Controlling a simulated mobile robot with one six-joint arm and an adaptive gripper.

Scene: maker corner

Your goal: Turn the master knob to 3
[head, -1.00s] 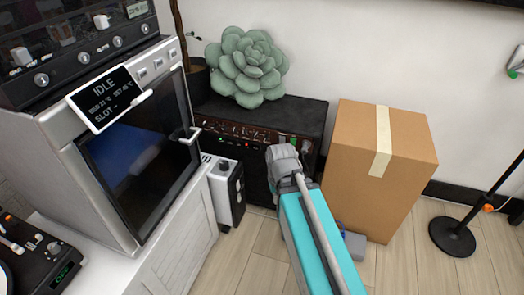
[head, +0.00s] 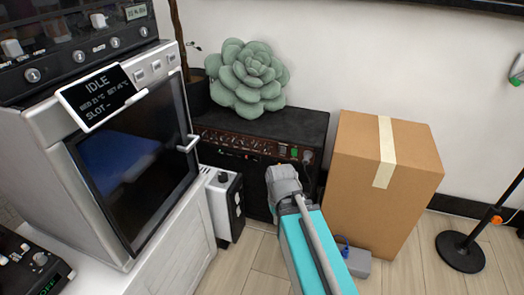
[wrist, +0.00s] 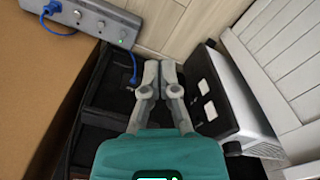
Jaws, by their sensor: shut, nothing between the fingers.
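A black amplifier (head: 308,128) stands on the floor against the wall in the head view. A brown control strip (head: 245,143) with a row of small knobs runs along its upper front edge. I cannot make out which knob is the master or any numbers. In the head view my arm's grey wrist is in front of the amplifier's lower right front and hides the fingers. In the wrist view my gripper (wrist: 159,66) has its two grey fingers together and empty. Dark frame-like surfaces lie below and left of them; no knob shows clearly there.
A cardboard box (head: 352,175) stands right of the amplifier, with a grey power strip (head: 357,262) in front. A white unit (head: 224,205) stands at left beside the oven cabinet (head: 170,265). A green plush succulent (head: 247,78) sits on the amplifier. A stand base (head: 460,252) is at right.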

